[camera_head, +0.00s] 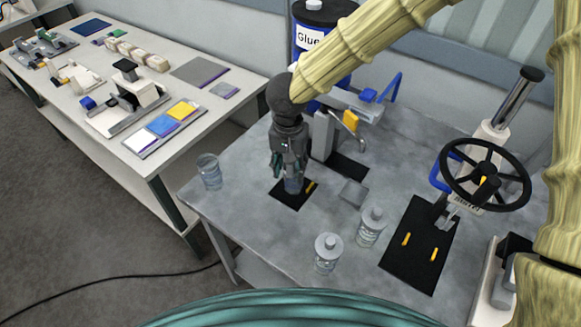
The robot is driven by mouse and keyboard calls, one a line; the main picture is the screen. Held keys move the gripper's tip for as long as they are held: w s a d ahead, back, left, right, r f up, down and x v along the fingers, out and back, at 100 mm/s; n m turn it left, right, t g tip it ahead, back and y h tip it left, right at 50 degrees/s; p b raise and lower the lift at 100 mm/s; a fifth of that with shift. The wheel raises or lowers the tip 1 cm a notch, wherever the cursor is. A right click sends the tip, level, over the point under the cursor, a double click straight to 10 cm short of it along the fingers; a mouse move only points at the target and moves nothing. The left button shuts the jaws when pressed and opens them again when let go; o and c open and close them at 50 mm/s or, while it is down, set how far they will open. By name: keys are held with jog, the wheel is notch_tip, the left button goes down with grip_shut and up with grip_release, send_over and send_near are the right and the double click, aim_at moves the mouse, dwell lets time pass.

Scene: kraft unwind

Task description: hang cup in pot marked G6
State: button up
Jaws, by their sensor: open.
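My gripper (291,172) points down over a small black mat (283,197) in the middle of the grey table. Its jaws are open. A bluish clear cup-like thing (293,186) is directly below or between the fingers; I cannot tell whether they touch it. A clear cup (209,172) stands apart at the table's left edge. Two clear pots with grey lids, one at the front (327,255) and one to its right (371,228), stand on the table. No G6 mark is readable on either.
A blue drum labelled Glue (308,40) stands behind my gripper. A grey device with a blue handle (345,105) is close by on the right. A black handwheel press (484,180) stands at the right beside a black mat (407,265). A white bench (150,60) is at left.

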notch_tip(320, 180, up, 12)
jog(key=shift+f, duration=0.2)
jog(key=shift+s, duration=0.1)
dwell(0.3)
